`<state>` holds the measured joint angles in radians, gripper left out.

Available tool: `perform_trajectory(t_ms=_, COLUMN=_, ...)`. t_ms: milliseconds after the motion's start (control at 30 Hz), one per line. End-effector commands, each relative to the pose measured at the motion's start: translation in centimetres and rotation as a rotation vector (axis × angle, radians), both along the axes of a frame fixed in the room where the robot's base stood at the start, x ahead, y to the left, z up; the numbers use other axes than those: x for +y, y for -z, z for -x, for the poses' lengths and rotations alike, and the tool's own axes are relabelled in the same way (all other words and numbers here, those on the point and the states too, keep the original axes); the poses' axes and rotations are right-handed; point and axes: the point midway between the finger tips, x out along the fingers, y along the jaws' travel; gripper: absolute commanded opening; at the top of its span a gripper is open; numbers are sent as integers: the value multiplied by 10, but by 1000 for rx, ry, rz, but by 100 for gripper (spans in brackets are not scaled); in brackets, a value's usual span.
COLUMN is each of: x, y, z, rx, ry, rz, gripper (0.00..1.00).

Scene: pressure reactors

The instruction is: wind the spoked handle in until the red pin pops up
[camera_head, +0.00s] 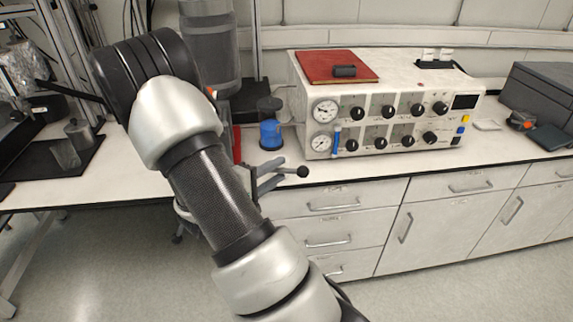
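A black rod with a round black knob (303,172) sticks out to the right at the bench's front edge, and may be one spoke of the spoked handle. Grey prongs (268,180) show beside it; I cannot tell whether they belong to the handle or to my gripper. My arm crosses in front and hides the handle's hub and whatever lies to the left of it. My gripper cannot be made out clearly, nor whether it touches the knob. A dark grey cylindrical vessel (210,45) stands behind my arm. I cannot make out the red pin.
A white control unit (390,70) with dials and black knobs stands on the bench, a red book (336,67) on top. A blue-based container (270,133) stands left of it. A dark tray (70,160) lies at left. White drawers (330,203) are below; open floor is in front.

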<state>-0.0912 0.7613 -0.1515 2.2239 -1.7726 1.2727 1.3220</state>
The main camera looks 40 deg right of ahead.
Motion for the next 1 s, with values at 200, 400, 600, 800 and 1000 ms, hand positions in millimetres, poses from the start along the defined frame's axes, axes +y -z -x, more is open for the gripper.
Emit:
perform_trajectory(t_ms=200, x=-35, y=5, z=-7, rx=0, ry=3, rz=0, gripper=31)
perform_trajectory(t_ms=400, x=-47, y=8, z=-11, rx=0, ry=0, rz=-1, gripper=31)
perform_trajectory(t_ms=600, x=-48, y=8, z=-11, rx=0, ry=-1, rz=-1, gripper=31)
perform_trajectory(t_ms=800, x=-47, y=8, z=-11, rx=0, ry=0, rz=0, gripper=9)
perform_trajectory(t_ms=1000, x=-47, y=8, z=-11, rx=0, ry=0, rz=0, gripper=0)
